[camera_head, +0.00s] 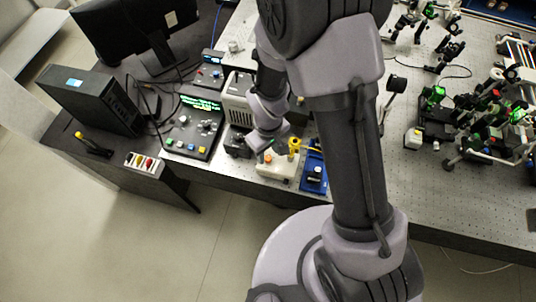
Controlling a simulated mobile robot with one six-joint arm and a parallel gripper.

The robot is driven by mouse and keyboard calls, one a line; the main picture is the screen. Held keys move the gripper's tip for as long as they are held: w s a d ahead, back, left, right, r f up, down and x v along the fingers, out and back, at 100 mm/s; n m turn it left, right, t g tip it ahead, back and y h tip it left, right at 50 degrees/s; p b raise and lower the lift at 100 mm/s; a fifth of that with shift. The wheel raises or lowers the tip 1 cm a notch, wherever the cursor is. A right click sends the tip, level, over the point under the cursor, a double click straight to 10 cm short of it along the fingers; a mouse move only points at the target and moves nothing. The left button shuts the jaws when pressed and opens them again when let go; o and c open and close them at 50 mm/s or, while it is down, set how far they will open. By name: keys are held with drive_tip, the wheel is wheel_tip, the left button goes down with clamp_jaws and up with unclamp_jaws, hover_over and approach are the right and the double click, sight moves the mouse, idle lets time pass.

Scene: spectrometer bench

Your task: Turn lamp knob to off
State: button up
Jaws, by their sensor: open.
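My gripper (263,147), small and partly hidden by my wrist, points down over the front edge of the bench and is open. Below and beside it is a cream box (277,169) with an orange button and a yellow upright part. A blue unit with a black knob (316,174) stands just right of that box. A black control panel (193,124) with a green display, knobs and coloured buttons stands to the left. I cannot tell which knob is the lamp knob, nor its setting. I see no contact between gripper and any knob.
A dark box (237,145) and a pale vented unit (238,100) stand close left of my gripper. A black computer case (90,99) and monitor (135,35) are further left.

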sight(268, 159)
drive_tip(key=shift+f, duration=1.15)
clamp_jaws()
drive_tip(key=shift+n, duration=0.3)
drive_tip(key=n+b, duration=0.1)
drive_tip(key=n, duration=0.8)
drive_tip(key=shift+b, duration=0.3)
drive_tip(key=shift+n, duration=0.3)
unclamp_jaws()
